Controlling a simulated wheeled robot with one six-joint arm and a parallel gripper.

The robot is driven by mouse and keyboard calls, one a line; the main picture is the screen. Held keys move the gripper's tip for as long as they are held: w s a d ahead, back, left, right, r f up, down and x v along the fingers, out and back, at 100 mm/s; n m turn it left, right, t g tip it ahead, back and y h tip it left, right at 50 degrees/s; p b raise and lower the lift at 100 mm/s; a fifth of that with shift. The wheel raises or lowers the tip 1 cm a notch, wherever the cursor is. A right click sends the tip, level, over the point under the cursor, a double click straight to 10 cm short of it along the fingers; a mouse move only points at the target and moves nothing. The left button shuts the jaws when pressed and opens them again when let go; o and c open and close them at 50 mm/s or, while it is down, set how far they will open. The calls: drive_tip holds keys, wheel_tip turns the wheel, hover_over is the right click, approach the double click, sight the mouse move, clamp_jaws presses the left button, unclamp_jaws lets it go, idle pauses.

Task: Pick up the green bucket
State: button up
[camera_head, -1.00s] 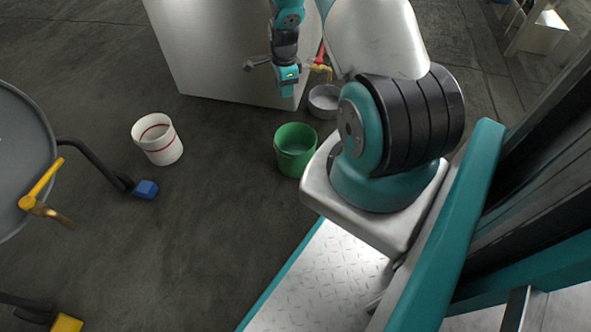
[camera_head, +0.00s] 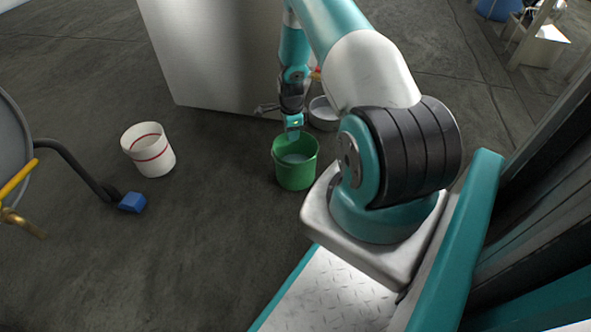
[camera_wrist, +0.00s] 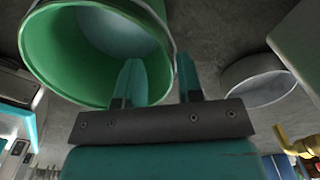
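The green bucket (camera_head: 295,174) stands upright on the floor, near the centre of the head view. Its inside looks paler at the bottom. My gripper (camera_head: 293,136) is at its far rim, pointing down. In the wrist view, my gripper (camera_wrist: 158,60) has its two teal fingers apart with nothing held. The bucket (camera_wrist: 60,55) fills the upper left there. The left finger overlaps the bucket's opening and the right finger shows just outside the rim. I cannot tell how deep the rim sits between them.
A large metal cabinet (camera_head: 215,55) is behind. A white bucket with red bands (camera_head: 149,150) stands left. Floor between the two buckets is clear.

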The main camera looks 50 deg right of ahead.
wheel_tip(320, 180, down, 5)
drive_tip(key=b, duration=0.4)
clamp_jaws()
drive_tip(key=shift+r, duration=0.1)
idle(1.1)
